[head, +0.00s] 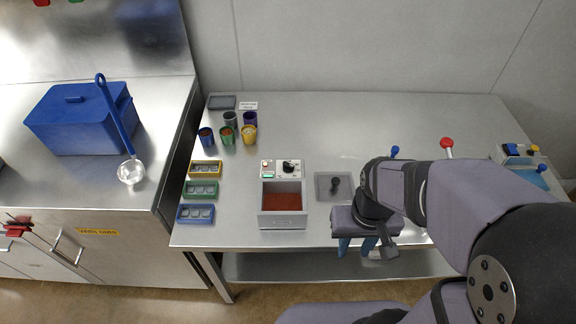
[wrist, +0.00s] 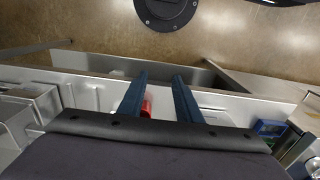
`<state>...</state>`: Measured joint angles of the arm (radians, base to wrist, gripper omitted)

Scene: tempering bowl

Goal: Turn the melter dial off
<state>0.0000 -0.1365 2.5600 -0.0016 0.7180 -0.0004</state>
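The melter (head: 283,220) is a grey box with brown contents on the steel table in the head view. Its white control panel (head: 268,174) stands at its back edge and carries a black dial (head: 289,167). The dial's pointer is too small to read. My gripper (head: 356,247) is to the right of the melter and nearer the table's front edge, well apart from the dial. Its two blue fingers (wrist: 160,77) are spread with a gap between them in the wrist view, and nothing is held. I cannot make out the dial in the wrist view.
A grey tray with a dark knob (head: 335,185) lies between melter and gripper. Coloured cups (head: 228,134) and three mould trays (head: 200,190) stand left of the melter. A red-topped lever (head: 446,143) and a blue one (head: 395,152) stand behind my arm.

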